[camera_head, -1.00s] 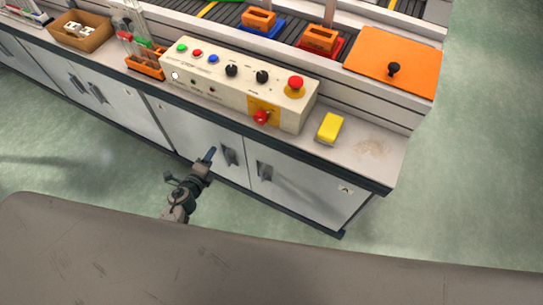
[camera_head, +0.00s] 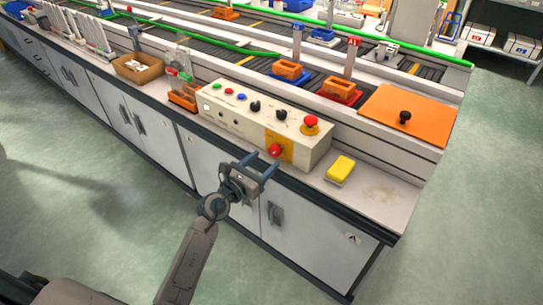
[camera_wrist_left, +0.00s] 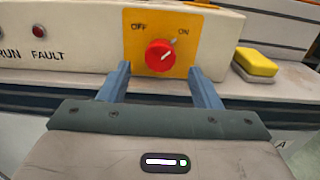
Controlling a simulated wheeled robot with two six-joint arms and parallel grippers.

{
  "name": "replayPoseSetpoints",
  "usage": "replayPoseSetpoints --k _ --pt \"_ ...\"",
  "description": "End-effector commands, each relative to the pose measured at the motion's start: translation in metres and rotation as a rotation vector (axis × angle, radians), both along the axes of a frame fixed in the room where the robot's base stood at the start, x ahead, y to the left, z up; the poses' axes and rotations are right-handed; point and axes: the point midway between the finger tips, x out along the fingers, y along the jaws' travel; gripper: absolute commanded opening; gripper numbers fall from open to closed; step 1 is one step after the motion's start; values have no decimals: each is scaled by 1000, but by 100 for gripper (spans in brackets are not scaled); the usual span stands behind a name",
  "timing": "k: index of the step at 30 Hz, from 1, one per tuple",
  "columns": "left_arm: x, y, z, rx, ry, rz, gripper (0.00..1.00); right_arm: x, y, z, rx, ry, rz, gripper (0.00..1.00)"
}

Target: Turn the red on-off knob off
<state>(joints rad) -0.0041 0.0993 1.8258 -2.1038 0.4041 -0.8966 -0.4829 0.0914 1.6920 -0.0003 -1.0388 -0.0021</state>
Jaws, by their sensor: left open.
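The red on-off knob (camera_head: 276,150) sits on a yellow plate (camera_head: 287,141) at the front face of the beige control box (camera_head: 240,122). In the left wrist view the knob (camera_wrist_left: 159,55) is round and red, with OFF printed at its upper left and ON at its upper right. Its white pointer mark is turned toward ON. My left gripper (camera_head: 260,166) is open and empty in front of the knob, its blue fingers pointing at the panel. In the wrist view the knob lies between the two fingers (camera_wrist_left: 160,85), apart from both. My right gripper is out of view.
A red emergency button (camera_head: 311,122) and black dials stand on the box's top. A yellow sponge (camera_head: 340,168) lies right of the box on the bench. An orange rack (camera_head: 184,97) stands left of it. The floor in front is free.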

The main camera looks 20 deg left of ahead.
Motion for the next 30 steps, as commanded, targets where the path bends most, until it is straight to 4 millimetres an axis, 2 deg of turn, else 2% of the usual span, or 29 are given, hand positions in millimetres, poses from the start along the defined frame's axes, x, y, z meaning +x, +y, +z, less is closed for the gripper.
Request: replayPoseSetpoints --k 3,7,12,19,20,26,30 --pt "20 -8 1 -4 -1 -1 58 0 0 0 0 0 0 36" --pt "35 -12 0 -2 1 0 58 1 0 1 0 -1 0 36" --pt "42 -15 0 -2 1 -1 58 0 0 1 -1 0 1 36" --pt "42 -15 -1 -2 2 -1 58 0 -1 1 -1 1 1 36" --pt "42 -15 -1 -2 2 0 54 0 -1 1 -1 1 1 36" --pt "42 -15 -1 -2 2 0 15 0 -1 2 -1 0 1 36" --pt "42 -15 -1 -3 2 0 13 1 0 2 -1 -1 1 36"
